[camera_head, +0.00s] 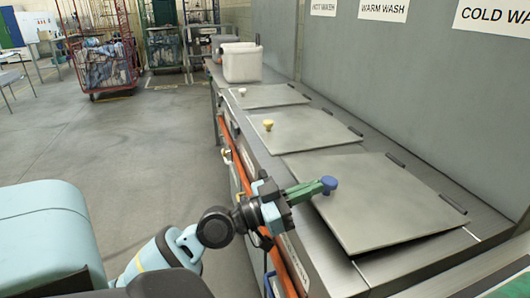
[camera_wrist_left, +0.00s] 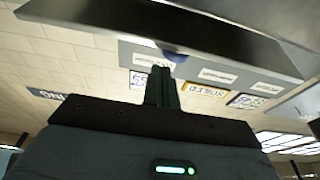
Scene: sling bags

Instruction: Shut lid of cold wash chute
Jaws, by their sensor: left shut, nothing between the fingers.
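The cold wash chute lid (camera_head: 385,200) is the nearest of three grey lids on the counter, below the COLD WASH sign (camera_head: 495,15). My right gripper is not in view.
Lids with a yellow knob (camera_head: 268,124) and a white knob (camera_head: 242,91) lie farther along the counter. A white container (camera_head: 241,62) stands at its far end. An orange rail (camera_head: 265,215) runs along the front. The floor at left is clear, with carts (camera_head: 105,65) behind.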

